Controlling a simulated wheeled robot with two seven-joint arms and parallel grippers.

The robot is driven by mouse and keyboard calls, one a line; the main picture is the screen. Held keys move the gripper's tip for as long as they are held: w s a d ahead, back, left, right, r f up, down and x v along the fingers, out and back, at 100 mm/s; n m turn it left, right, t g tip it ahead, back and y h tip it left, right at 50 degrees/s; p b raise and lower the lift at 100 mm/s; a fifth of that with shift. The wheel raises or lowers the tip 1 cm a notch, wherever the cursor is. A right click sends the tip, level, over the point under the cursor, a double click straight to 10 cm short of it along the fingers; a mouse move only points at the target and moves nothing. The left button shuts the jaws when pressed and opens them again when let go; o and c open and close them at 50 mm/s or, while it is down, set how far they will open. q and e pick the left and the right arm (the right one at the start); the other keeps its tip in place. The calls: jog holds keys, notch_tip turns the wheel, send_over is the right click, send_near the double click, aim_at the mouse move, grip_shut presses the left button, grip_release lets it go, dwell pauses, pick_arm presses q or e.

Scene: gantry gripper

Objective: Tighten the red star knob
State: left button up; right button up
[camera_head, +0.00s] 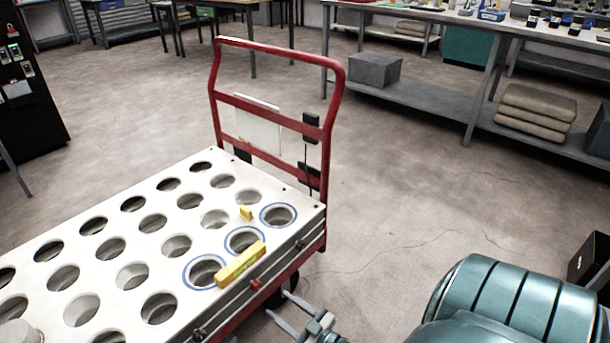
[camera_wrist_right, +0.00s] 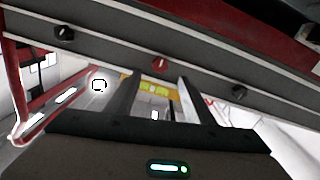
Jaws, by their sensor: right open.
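The small red star knob (camera_head: 255,284) sits on the dark side rail of the white-topped cart, between two black knobs. It also shows in the right wrist view (camera_wrist_right: 160,65), just beyond and roughly between my fingertips. My right gripper (camera_head: 277,303) is open and empty, its two fingers pointing at the cart's side. It is apart from the red knob, a short way out from the rail. In the right wrist view my right gripper (camera_wrist_right: 160,80) shows both fingers spread with a gap between them. My left gripper is not in view.
Black knobs (camera_head: 300,245) (camera_head: 198,333) flank the red one. A yellow level (camera_head: 240,263) lies along the edge of the white perforated top (camera_head: 215,235). The cart's red handle (camera_head: 336,110) stands at the far end. The floor right of the cart is clear.

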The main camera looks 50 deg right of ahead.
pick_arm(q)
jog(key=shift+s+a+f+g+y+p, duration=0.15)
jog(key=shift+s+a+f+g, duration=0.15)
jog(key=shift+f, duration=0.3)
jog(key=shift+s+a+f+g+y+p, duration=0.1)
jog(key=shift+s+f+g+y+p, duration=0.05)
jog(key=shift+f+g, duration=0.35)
pick_arm(e)
jog(key=s, duration=0.8)
jog(key=shift+s+d, duration=0.15)
jog(key=shift+d, duration=0.2)
